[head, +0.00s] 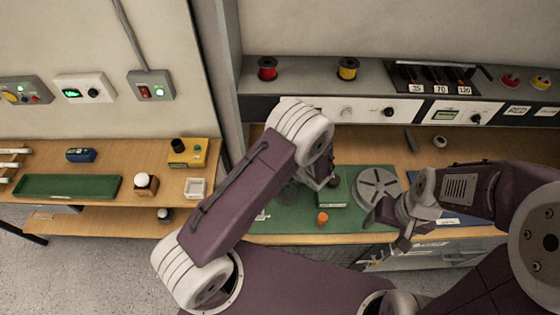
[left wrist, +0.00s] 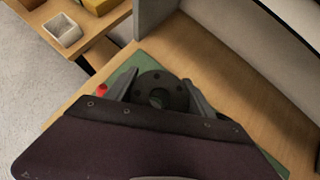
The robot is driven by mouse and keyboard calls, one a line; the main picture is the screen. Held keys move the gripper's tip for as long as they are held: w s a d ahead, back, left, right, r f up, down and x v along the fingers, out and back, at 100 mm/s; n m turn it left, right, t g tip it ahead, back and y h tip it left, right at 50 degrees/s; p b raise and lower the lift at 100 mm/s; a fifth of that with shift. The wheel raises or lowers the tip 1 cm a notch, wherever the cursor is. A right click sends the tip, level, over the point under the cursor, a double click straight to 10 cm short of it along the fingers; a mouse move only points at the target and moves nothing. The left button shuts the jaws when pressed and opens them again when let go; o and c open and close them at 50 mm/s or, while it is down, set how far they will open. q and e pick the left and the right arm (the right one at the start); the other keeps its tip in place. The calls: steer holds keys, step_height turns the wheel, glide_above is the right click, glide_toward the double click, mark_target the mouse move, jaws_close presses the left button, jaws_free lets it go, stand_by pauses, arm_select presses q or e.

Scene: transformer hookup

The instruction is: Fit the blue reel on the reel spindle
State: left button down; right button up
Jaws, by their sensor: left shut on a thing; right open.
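In the left wrist view my left gripper (left wrist: 160,84) is shut, its fingers on either side of a dark round flange with holes and a centre hub. I take this for the reel (left wrist: 158,96); no blue shows on it. In the head view my own left arm hides most of this gripper and what it holds. My right gripper (head: 387,230) is open and empty, in front of a grey slotted disc (head: 377,186).
A side bench (head: 110,192) at left holds a green tray (head: 67,186) and a white box (head: 195,187).

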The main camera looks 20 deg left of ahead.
arm_select(q)
steer(key=f+b, duration=0.1)
steer(key=b, duration=0.1)
steer(key=f+b, duration=0.2)
steer(key=s+d+f+b, duration=0.1)
steer(key=f+b, duration=0.1)
steer(key=shift+f, duration=0.1)
arm_select(e)
steer(key=f, duration=0.1)
steer(key=d+f, duration=0.1)
steer(key=f, duration=0.1)
steer(key=d+f, duration=0.1)
steer(key=f, duration=0.1)
steer(key=shift+s+d+f, duration=0.1)
steer(key=shift+s+f, duration=0.05)
arm_select(q)
steer(key=shift+d, duration=0.1)
steer(key=shift+b, duration=0.3)
arm_select(e)
steer(key=shift+f, duration=0.2)
stand_by(0.4)
arm_select(q)
steer(key=shift+f+b, duration=3.8)
arm_select(e)
step_height(320, 180, down, 8)
steer(key=shift+r, duration=0.2)
